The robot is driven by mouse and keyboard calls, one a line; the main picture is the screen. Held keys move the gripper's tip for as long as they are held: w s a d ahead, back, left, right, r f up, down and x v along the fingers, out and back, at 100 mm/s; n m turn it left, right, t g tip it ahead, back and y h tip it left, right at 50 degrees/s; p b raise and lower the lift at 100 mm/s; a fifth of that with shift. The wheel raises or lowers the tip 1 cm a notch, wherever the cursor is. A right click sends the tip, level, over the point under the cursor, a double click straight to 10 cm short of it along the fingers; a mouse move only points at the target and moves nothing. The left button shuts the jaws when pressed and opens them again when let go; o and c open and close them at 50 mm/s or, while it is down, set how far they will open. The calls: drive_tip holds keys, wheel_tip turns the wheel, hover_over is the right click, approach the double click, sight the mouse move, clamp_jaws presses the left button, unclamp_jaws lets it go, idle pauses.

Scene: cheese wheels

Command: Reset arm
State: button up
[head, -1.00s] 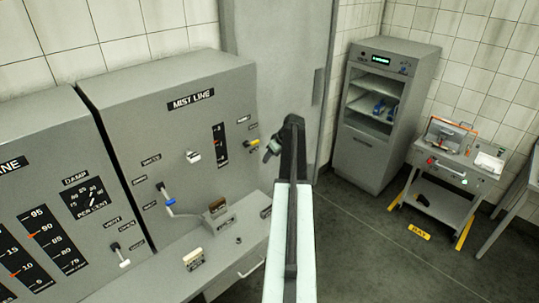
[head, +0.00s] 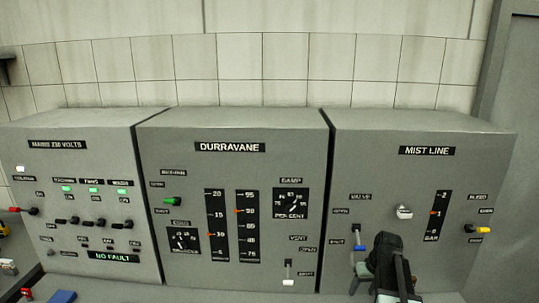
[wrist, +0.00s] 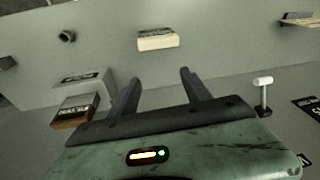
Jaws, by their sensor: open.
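My gripper shows in the wrist view (wrist: 160,85), with two dark fingers spread apart and nothing between them. A cream-topped block (wrist: 158,40) lies on the grey ledge beyond the fingertips, apart from them. In the head view my dark arm (head: 390,262) stands at the lower right in front of the Mist Line panel (head: 425,180); the gripper's fingers cannot be made out there. A blue-ended valve lever (head: 361,248) is just left of the arm in that view.
The Durravane panel (head: 230,180) stands in the middle and the mains panel (head: 80,200) at the left. A brown-fronted block (wrist: 75,110) is left of my fingers, and a white-knobbed lever (wrist: 263,82) is to the right. A yellow-tipped lever (head: 482,230) sticks out at the Mist Line's right.

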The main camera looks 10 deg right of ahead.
drive_tip(key=s+a+f+b, duration=0.2)
drive_tip(key=s+a+f, duration=0.1)
drive_tip(key=a, duration=0.5)
drive_tip(key=s+a+f+g+b, duration=0.1)
drive_tip(key=s+a+f+b, duration=0.2)
drive_tip(key=a, duration=0.5)
drive_tip(key=s+a+f+g+h+b, duration=0.1)
drive_tip(key=s+a+f+b, duration=0.2)
drive_tip(key=a+f, duration=0.2)
drive_tip(key=a, duration=0.3)
drive_tip(key=shift+n, duration=0.3)
